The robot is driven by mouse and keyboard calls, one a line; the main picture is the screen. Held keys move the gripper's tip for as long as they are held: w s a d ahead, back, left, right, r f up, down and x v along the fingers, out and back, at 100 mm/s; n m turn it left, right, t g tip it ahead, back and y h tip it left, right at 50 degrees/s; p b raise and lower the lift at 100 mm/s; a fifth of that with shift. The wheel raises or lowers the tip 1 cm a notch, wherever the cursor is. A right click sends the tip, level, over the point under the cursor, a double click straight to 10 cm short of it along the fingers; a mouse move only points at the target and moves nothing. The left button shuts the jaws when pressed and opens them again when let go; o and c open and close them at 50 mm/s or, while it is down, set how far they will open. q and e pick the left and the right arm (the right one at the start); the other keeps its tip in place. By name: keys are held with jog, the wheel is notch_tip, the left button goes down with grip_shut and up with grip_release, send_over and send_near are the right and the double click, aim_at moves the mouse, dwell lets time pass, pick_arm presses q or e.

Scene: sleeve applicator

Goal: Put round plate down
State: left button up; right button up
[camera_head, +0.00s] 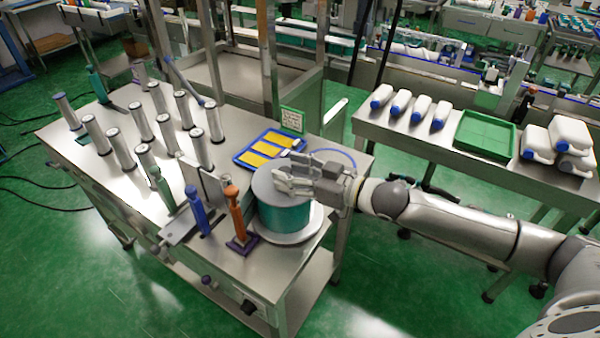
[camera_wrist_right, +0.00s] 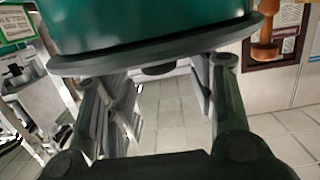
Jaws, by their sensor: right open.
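A grey round plate (camera_head: 263,190) lies on top of a teal cylinder (camera_head: 284,216) at the table's right front corner. My right gripper (camera_head: 288,180) reaches in from the right over the plate. Its fingers are apart and hide part of the plate's far side. In the right wrist view, which looks upside down, the plate's rim (camera_wrist_right: 150,62) sits against the teal cylinder (camera_wrist_right: 150,24), and the two fingers (camera_wrist_right: 160,72) stand apart near the rim. I cannot tell whether they touch it. My left gripper is not in view.
An orange-handled tool (camera_head: 235,213) and a blue one (camera_head: 196,208) stand left of the cylinder. A blue tray with yellow pieces (camera_head: 268,148) and a green sign (camera_head: 292,119) are behind. Several silver cylinders (camera_head: 122,147) stand at left. A second table (camera_head: 400,132) holds white bottles.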

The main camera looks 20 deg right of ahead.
jog(key=shift+r, duration=0.5)
jog(key=v, duration=1.2)
jog(key=shift+b, duration=0.3)
jog(key=shift+r, duration=0.1)
